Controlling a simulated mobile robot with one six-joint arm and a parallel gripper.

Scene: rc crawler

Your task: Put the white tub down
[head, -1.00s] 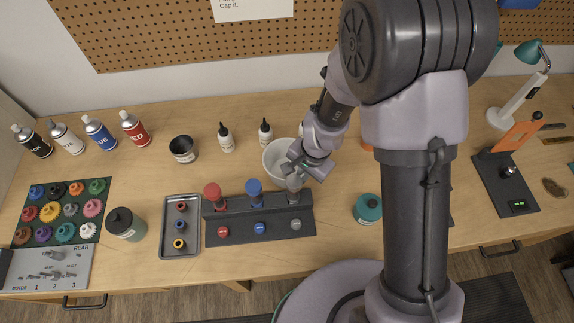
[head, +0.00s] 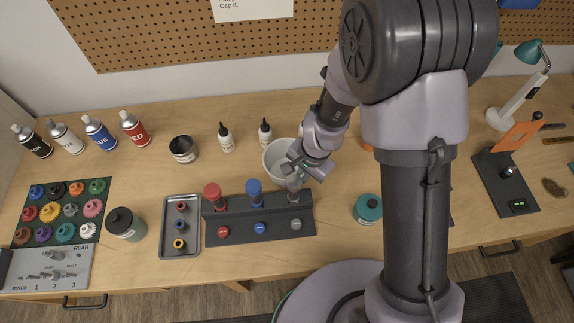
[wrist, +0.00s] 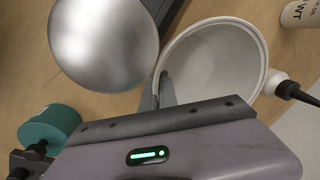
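The white tub (head: 276,159) is upright at the middle of the bench, behind the black stand, its right side partly hidden by my gripper (head: 296,164). In the wrist view the tub (wrist: 222,52) opens toward the camera and looks empty. My gripper (wrist: 158,94) has one finger inside the tub and one outside, closed on the wall at its rim. The tub's base is not clear, so I cannot tell whether it touches the bench top.
A black stand (head: 262,229) with red, blue and grey-topped items is just in front. A silver rounded top (wrist: 104,42) is close beside the fingers. Two white dropper bottles (head: 226,138) and a dark cup (head: 183,149) stand behind and left. A teal-lidded jar (head: 368,208) is at right.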

